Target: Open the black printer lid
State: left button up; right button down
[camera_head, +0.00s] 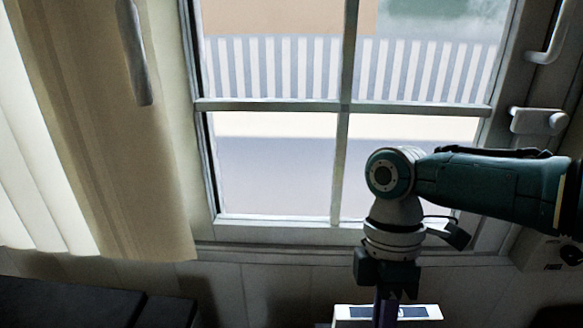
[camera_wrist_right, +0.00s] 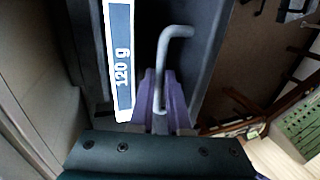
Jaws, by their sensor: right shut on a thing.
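My right gripper (camera_head: 386,308) hangs down from the arm at the lower right of the head view, in front of the window. In the right wrist view its purple fingers (camera_wrist_right: 158,92) are shut on a grey bent rod (camera_wrist_right: 163,62), which has a hooked end. Beside the fingers is a white panel (camera_wrist_right: 120,62) marked "120 g", and dark grey surfaces lie behind. A white-edged piece (camera_head: 345,314) shows below the gripper in the head view. I cannot tell which dark surface is the black printer lid. My left gripper is not in view.
A window (camera_head: 270,170) with a white frame stands behind the arm, with a beige curtain (camera_head: 110,150) on the left. A dark flat-topped object (camera_head: 60,300) is at the lower left. A brown floor and a green patterned item (camera_wrist_right: 303,128) show at the wrist view's right.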

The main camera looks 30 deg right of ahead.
jog(key=shift+d+f, duration=0.2)
jog(key=shift+f, duration=0.05)
dwell(0.3)
jog(key=c, duration=1.2)
grip_release()
jog(key=shift+s, duration=0.1)
jog(key=shift+c, duration=0.2)
jog(key=o, duration=0.4)
jog(key=shift+c, duration=0.2)
jog(key=shift+a+r, duration=0.1)
